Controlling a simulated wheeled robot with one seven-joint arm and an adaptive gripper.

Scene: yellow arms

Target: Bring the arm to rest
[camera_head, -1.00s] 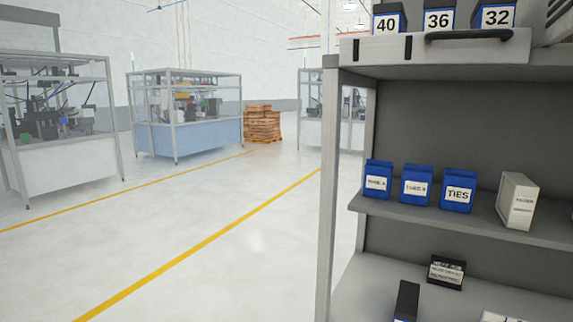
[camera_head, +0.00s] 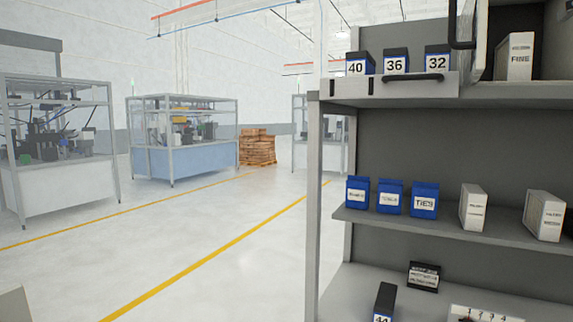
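Neither my arm nor my gripper can be made out in the head view, so whether the gripper is open or shut does not show. A grey shelf unit (camera_head: 313,215) fills the right side of the view. Its middle shelf (camera_head: 400,220) carries blue boxes, one of them labelled TIES (camera_head: 424,201), and white boxes (camera_head: 473,207). On its upper level stand blue boxes numbered 40 (camera_head: 359,64), 36 (camera_head: 396,62) and 32 (camera_head: 437,59), and a white box labelled FINE (camera_head: 514,57).
A black handle (camera_head: 413,78) sits on the upper shelf front. A dark box (camera_head: 384,302) and a black labelled box (camera_head: 424,276) are on the lower shelf. Framed machine cells (camera_head: 185,160) and stacked brown boxes (camera_head: 257,148) stand behind. The floor (camera_head: 180,240) between is clear.

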